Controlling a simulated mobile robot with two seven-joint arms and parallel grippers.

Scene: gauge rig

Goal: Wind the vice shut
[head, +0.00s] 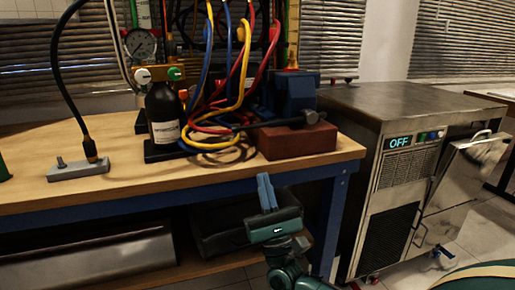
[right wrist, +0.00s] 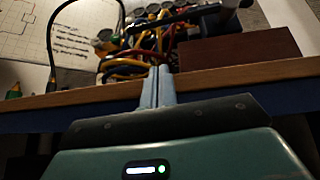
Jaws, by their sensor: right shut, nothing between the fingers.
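The blue vice (head: 292,92) stands on a red-brown block (head: 298,142) at the right end of the wooden bench. A dark bar with a grey hub (head: 312,118), seemingly its handle, sticks out to the left in front of it. The bar also shows at the top of the right wrist view (right wrist: 180,18), beyond the block (right wrist: 240,50). My right gripper (head: 265,182) is shut and empty, in front of the bench's front edge and below the handle, apart from it. Its fingers (right wrist: 158,75) point toward the bench. The vice's jaw gap cannot be made out. My left gripper is not in view.
Coiled red, yellow and blue hoses (head: 222,125) lie left of the vice, by a black bottle (head: 164,112). A grey base with a black cable (head: 78,168) sits further left. A steel machine reading OFF (head: 400,142) stands right of the bench (head: 110,190).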

